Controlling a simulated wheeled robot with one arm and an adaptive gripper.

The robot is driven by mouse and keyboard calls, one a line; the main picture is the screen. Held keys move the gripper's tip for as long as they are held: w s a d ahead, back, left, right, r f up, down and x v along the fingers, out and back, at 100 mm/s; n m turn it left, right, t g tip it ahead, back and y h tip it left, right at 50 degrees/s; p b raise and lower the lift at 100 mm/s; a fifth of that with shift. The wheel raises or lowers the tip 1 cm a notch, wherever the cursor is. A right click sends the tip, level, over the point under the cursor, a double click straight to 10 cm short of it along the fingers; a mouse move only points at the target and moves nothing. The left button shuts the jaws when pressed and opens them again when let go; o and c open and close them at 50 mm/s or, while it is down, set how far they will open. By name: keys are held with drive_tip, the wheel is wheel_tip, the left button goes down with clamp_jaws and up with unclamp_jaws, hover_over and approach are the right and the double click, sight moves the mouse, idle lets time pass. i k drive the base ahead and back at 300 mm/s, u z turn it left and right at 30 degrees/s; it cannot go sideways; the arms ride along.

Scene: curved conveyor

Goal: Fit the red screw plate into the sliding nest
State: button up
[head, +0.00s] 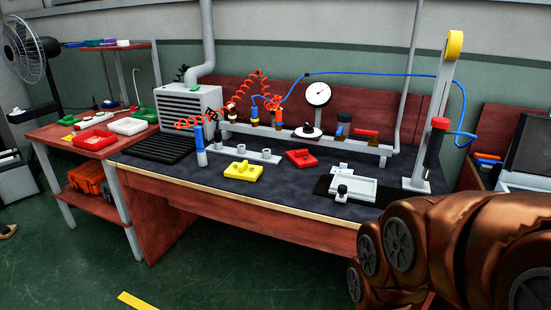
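The red screw plate (301,159) lies on the dark mat of the workbench, right of a yellow plate. Small details on its top are too small to make out. What looks like the sliding nest (367,188) is a pale grey frame on a black base at the right front of the bench. It looks empty, with a black knob at its front left. The red plate is apart from it, to its upper left. My copper arm fills the lower right corner. My gripper does not show.
The yellow plate (243,171) and a grey rail with sockets (240,151) are on the mat (215,172). A dial gauge (318,95) stands behind. A tall post (432,120) with a red-black tool rises right of the nest. A blue hose hangs above.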

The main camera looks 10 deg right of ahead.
sight(343, 185)
drive_tip(key=u, duration=0.85)
drive_tip(key=i, duration=0.75)
drive_tip(key=u, duration=0.75)
drive_tip(key=i, duration=0.9)
drive_tip(key=z, duration=0.95)
drive_tip(key=i, duration=0.85)
drive_tip(key=z, duration=1)
